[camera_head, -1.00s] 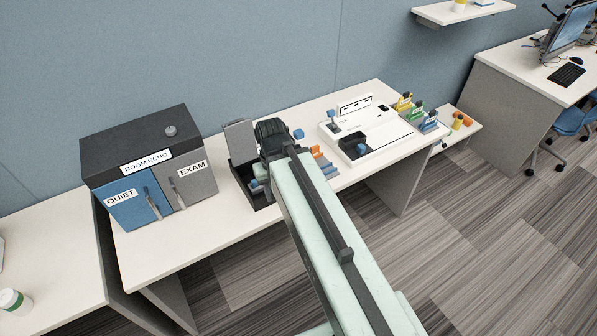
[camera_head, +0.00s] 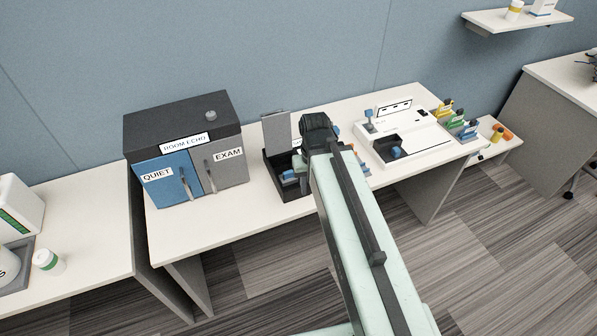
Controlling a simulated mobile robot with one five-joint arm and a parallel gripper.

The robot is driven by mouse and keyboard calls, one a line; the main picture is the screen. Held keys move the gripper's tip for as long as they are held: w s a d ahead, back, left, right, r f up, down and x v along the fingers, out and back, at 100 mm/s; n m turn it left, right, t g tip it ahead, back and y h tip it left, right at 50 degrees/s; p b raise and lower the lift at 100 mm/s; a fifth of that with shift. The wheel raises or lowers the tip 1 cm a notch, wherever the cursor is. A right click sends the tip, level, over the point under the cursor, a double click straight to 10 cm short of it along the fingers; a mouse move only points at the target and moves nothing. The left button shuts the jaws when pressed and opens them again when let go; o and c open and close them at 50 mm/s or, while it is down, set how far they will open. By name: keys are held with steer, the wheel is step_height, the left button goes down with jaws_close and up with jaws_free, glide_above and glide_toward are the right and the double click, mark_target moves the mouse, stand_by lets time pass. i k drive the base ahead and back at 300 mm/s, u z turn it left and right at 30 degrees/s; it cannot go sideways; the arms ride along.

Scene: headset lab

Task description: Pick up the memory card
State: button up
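I cannot pick out a memory card for certain. Small blue pieces (camera_head: 289,176) lie in an open black box (camera_head: 272,180) with a raised grey lid, on the long white desk. Another blue piece (camera_head: 396,152) sits in the dark recess of a white tray station (camera_head: 425,143) to the right. My gripper (camera_head: 317,130) is at the far end of my pale green arm, over the desk between the black box and the white station. Its dark wrist hides its fingers and what lies beneath, so its opening does not show.
A dark cabinet (camera_head: 180,121) labelled ROOM ECHO, with a blue QUIET door and a grey EXAM door, stands left. Several coloured card holders (camera_head: 458,120) stand at the desk's right end. The desk's front left strip (camera_head: 205,225) is clear.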

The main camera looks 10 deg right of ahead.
mark_target(287, 174)
steer(key=u, duration=4.15)
steer(key=k, duration=2.5)
steer(key=u, duration=0.3)
